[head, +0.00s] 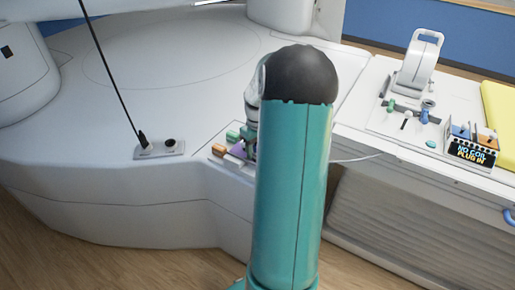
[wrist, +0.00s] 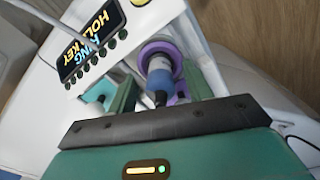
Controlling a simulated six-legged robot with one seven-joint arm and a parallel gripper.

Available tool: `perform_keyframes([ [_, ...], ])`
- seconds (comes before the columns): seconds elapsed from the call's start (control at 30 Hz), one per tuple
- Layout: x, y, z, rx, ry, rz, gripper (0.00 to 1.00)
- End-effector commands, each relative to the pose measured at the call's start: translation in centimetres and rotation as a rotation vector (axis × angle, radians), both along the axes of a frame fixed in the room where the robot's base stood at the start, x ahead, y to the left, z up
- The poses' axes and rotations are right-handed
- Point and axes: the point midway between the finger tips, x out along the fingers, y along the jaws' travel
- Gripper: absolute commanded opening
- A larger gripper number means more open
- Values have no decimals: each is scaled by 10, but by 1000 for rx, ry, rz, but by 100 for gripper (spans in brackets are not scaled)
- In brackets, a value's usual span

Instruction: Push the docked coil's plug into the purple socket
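In the wrist view, a purple ring-shaped socket (wrist: 157,50) lies just beyond my fingertips. A blue plug (wrist: 162,77) with a dark rear end points toward it, and its front overlaps the ring. Whether it is seated cannot be told. My gripper (wrist: 159,76) has its dark green fingers on either side of the plug, with a gap showing at least on the left; it looks open. In the head view, my teal arm hides the gripper and plug. A white coil with an arched handle (head: 420,58) stands at the upper right.
A small black display (wrist: 92,42) reads "HOLD KEY" in part. Another display (head: 472,153) reads "NO COIL PLUG IN". Orange (head: 218,149) and green (head: 233,136) pieces sit beside my arm. A black cable enters a grey plate (head: 160,149) at left. The white surface between is clear.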

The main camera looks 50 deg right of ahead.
Motion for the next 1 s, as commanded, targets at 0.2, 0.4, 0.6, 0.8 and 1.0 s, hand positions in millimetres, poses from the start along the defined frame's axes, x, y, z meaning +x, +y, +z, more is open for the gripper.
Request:
perform_keyframes([
  [0.2, 0, 0, 0, 0, 0, 0, 50],
  [0.4, 0, -1, 17, -3, -1, -1, 50],
  [0.6, 1, 0, 59, -4, -2, 0, 50],
  [0.8, 1, 0, 102, -4, -2, 1, 50],
  [1.0, 0, 0, 131, -3, -1, 0, 50],
])
